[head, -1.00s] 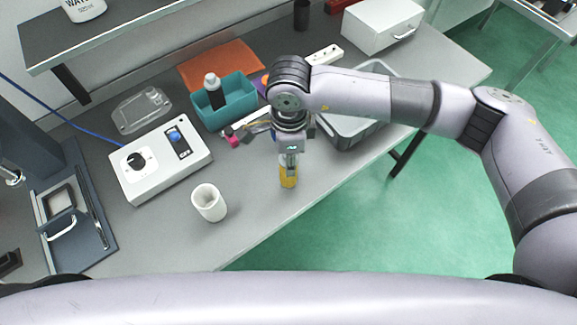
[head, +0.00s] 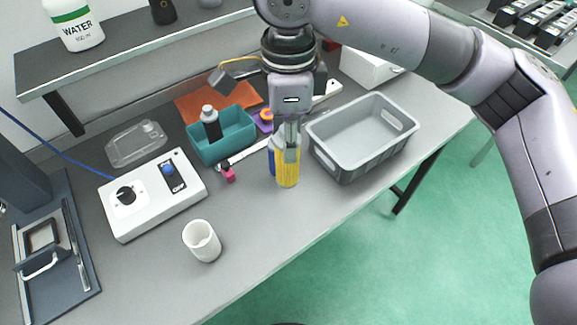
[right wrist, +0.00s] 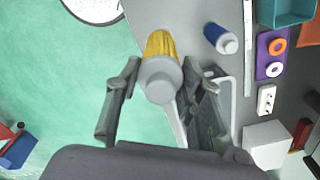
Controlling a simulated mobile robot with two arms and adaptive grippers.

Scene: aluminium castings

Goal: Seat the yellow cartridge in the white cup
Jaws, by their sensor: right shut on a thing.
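The yellow cartridge (head: 287,174) is held upright in my right gripper (head: 287,148), apparently above the table. It also shows in the right wrist view (right wrist: 160,45), between the two fingers of the gripper (right wrist: 160,92), with its pale round end toward the camera. The white cup (head: 204,246) stands upright on the table, open at the top, to the left of the cartridge and nearer the front edge. My left gripper is not in view.
Behind the cartridge stands a blue bottle (right wrist: 220,38) with a white cap. A grey crate (head: 345,172) is to the right. A teal bin (head: 238,143) and a white control box (head: 150,210) are behind the cup. The table between cup and cartridge is clear.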

